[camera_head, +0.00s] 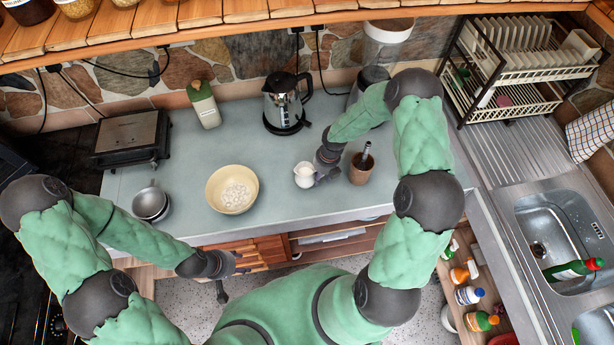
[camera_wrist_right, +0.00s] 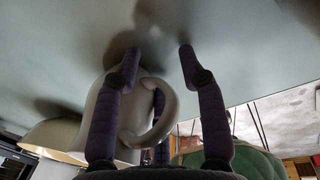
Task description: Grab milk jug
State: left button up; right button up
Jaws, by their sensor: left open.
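The small white milk jug (camera_head: 304,175) stands on the grey counter, between the cream bowl and a brown pot. My right gripper (camera_head: 323,177) is at its right side. In the right wrist view the jug (camera_wrist_right: 112,100) and its curved handle (camera_wrist_right: 172,112) show close up. The fingers of my right gripper (camera_wrist_right: 158,52) are apart, with the handle between them. A gap shows between the handle and the right-hand finger. One finger overlaps the jug's body; I cannot tell whether it touches. My left gripper (camera_head: 234,282) is open and empty, below the counter's front edge.
The cream bowl (camera_head: 231,189) with pale round pieces is left of the jug. The brown pot (camera_head: 361,170) with a dark utensil stands close on the right. A kettle (camera_head: 285,104) and a bottle (camera_head: 203,104) are further back. The counter between bowl and kettle is clear.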

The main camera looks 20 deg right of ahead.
grip_shut()
jog(key=shift+r, duration=0.2)
jog(key=shift+w+r, duration=0.1)
jog(key=shift+r, duration=1.3)
jog(key=s+a+r, duration=0.7)
jog(key=a+r, duration=0.2)
jog(key=a, duration=0.2)
jog(key=shift+s+a+r+b, duration=0.2)
jog(key=shift+s+r+b, duration=0.15)
jog(key=shift+s+b, duration=0.05)
